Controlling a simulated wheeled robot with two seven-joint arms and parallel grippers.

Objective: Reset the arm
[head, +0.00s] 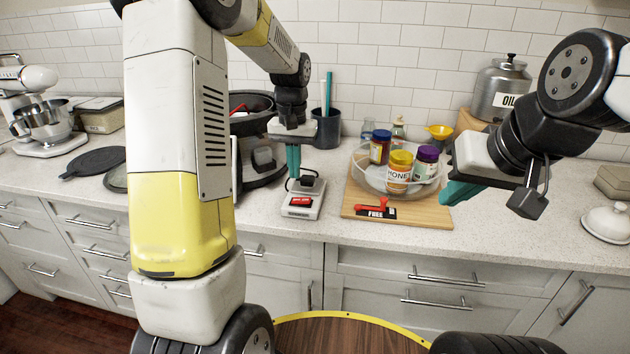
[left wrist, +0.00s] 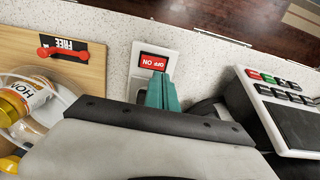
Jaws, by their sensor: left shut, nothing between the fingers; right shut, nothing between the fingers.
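My left gripper (head: 293,160) has teal fingers held together and is empty. It points down over the counter, just above or at the back of a small white switch box (head: 302,205) with a red rocker. In the left wrist view the teal fingers (left wrist: 162,92) lie beside the red OFF/ON switch (left wrist: 154,62); whether they touch the box cannot be told. My right gripper (head: 462,190) is shut and empty. It hangs at the right, in front of the counter's back area, pointing down and left.
A dark appliance (head: 250,125) and a tool cup (head: 327,130) stand near my left gripper. An oil canister (head: 500,90) is behind my right arm. The front counter strip is clear.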

